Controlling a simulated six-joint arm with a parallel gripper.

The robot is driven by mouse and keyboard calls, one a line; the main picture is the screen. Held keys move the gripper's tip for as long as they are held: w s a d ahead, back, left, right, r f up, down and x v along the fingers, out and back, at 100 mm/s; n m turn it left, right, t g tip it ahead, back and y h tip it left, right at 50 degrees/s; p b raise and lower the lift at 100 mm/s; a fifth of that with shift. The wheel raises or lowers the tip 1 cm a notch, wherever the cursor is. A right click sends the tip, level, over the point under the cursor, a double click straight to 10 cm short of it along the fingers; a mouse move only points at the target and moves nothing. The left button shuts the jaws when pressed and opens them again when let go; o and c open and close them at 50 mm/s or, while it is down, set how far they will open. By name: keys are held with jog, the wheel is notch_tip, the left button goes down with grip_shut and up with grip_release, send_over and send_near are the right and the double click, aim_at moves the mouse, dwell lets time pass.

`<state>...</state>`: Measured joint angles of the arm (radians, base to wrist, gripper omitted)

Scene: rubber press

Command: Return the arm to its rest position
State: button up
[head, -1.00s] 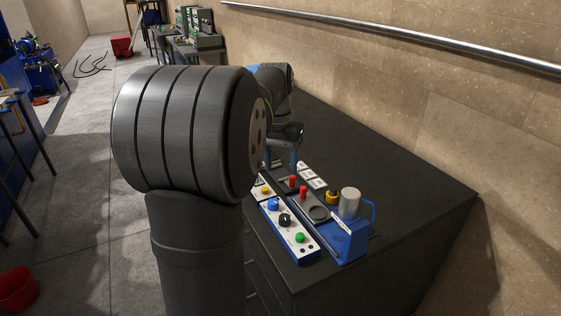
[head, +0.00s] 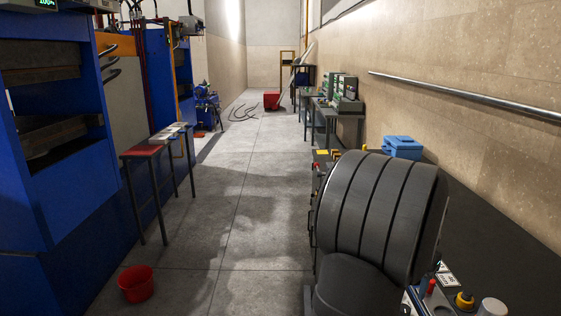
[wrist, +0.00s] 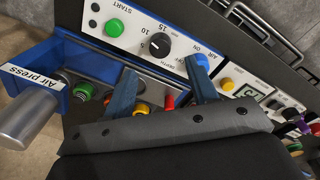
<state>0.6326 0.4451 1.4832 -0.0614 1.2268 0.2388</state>
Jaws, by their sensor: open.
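In the wrist view my gripper (wrist: 160,68) shows two blue fingers, spread apart with nothing seen between them. They are above the air press station on the bench. A white control panel (wrist: 125,35) with a green button, a black dial (wrist: 156,46) and a blue button lies beyond the fingertips. The blue air press (wrist: 85,62) with its silver cylinder (wrist: 28,117) is at the left. In the head view my dark arm fills the lower right and hides much of the bench; my gripper is not seen there.
A metal rail (head: 460,95) runs along the wall. A red bucket (head: 135,284) is on the floor, and large blue machines (head: 60,185) line the left. The middle aisle is clear.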

jog(key=f, duration=0.7)
jog(key=shift+s+d+f, duration=0.1)
jog(key=shift+s+d, duration=0.05)
jog(key=shift+s, duration=0.05)
notch_tip(320, 180, up, 18)
notch_tip(320, 180, down, 17)
jog(key=shift+f, duration=0.55)
jog(key=n, duration=0.6)
jog(key=shift+r, duration=0.1)
jog(key=n, duration=0.6)
jog(key=shift+s+t, duration=0.1)
jog(key=shift+t, duration=0.2)
jog(key=shift+r, duration=1.3)
